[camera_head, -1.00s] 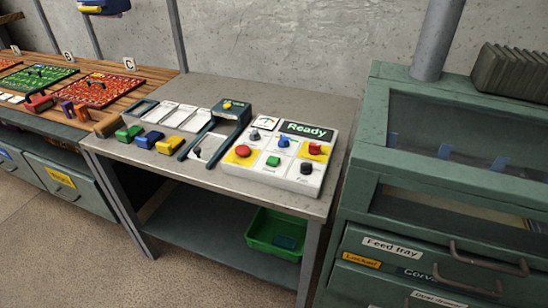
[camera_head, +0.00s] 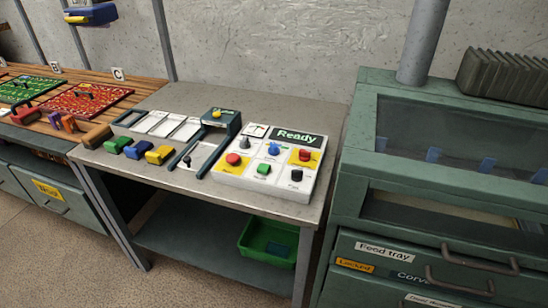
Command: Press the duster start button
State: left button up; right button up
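A white control panel (camera_head: 222,178) lies on the grey metal table, its display (camera_head: 296,136) reading "Ready". It carries a red button on yellow (camera_head: 233,159) at left, a green button (camera_head: 263,169) at front middle, a black knob (camera_head: 296,175) at front right, a red control on yellow (camera_head: 305,155) at right, a blue knob (camera_head: 273,149) and a grey knob (camera_head: 245,144). The small labels are too blurred to read, so I cannot tell which is the duster start. Neither of my grippers is in view.
Left of the panel stands a dark green frame with a yellow knob (camera_head: 216,114). Green, blue and yellow blocks (camera_head: 160,154) lie at the table's front left. A green cabinet (camera_head: 355,170) stands close at right. A green bin (camera_head: 251,239) sits on the lower shelf.

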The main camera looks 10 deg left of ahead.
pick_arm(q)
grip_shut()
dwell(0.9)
